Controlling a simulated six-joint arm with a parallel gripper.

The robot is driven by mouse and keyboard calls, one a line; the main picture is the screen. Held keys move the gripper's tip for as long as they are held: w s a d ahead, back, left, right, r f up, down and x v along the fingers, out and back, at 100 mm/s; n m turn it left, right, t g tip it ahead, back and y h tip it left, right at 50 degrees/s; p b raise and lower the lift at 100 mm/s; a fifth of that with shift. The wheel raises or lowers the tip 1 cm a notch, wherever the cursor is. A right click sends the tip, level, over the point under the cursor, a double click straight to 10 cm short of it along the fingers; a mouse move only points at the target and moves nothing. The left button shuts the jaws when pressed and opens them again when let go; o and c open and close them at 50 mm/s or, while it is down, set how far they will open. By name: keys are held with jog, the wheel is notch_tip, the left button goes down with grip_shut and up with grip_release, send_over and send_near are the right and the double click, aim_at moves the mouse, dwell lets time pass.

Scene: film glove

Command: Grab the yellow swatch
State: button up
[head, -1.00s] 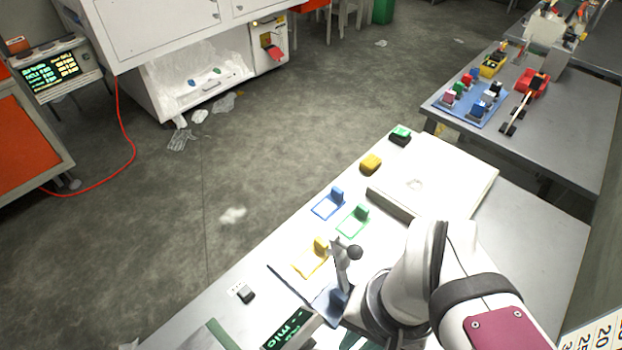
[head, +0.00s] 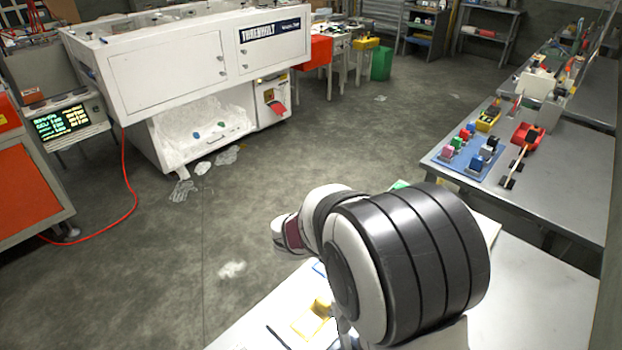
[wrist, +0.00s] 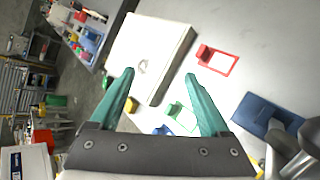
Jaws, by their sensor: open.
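The yellow swatch (head: 312,322) lies flat on the table, a yellow outline with a small yellow block at one end, left of my arm in the head view. In the wrist view a sliver of yellow (wrist: 259,168) shows at the bottom right edge, too little to identify surely. My gripper (wrist: 159,74) is open and empty, its two teal fingers spread above the table. It is apart from the yellow swatch. In the head view my arm hides the gripper.
A green swatch (wrist: 182,117) and a blue swatch (wrist: 162,130) lie between and below my fingers. A red swatch (wrist: 218,61) lies right of them. A white box (wrist: 150,52) stands on the table, with a yellow block (wrist: 130,105) beside it. A blue pad (wrist: 268,117) is at right.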

jog(key=w+a+f+n+t, duration=0.2)
jog(key=a+f+n, duration=0.4)
jog(key=a+f, duration=0.15)
jog(key=n+t, duration=0.2)
jog(key=n, duration=0.3)
send_over(320, 307)
jog(key=a, duration=0.1)
notch_tip(320, 307, down, 4)
jog(key=shift+s+a+r, duration=0.1)
jog(key=shift+r, duration=0.15)
jog(key=s+a+f+n, duration=0.2)
jog(key=s+a+f+n+t, duration=0.1)
jog(key=s, duration=0.1)
jog(key=shift+s+a+f+n, duration=0.1)
jog(key=shift+a+f+n, duration=0.25)
jog(key=shift+f+n, duration=0.05)
jog(key=shift+d+f+t, duration=0.1)
jog(key=shift+f+t, duration=0.1)
jog(key=shift+t, duration=0.1)
jog(key=x, duration=0.7)
jog(key=shift+r, duration=0.2)
jog(key=shift+s, duration=0.1)
grip_shut()
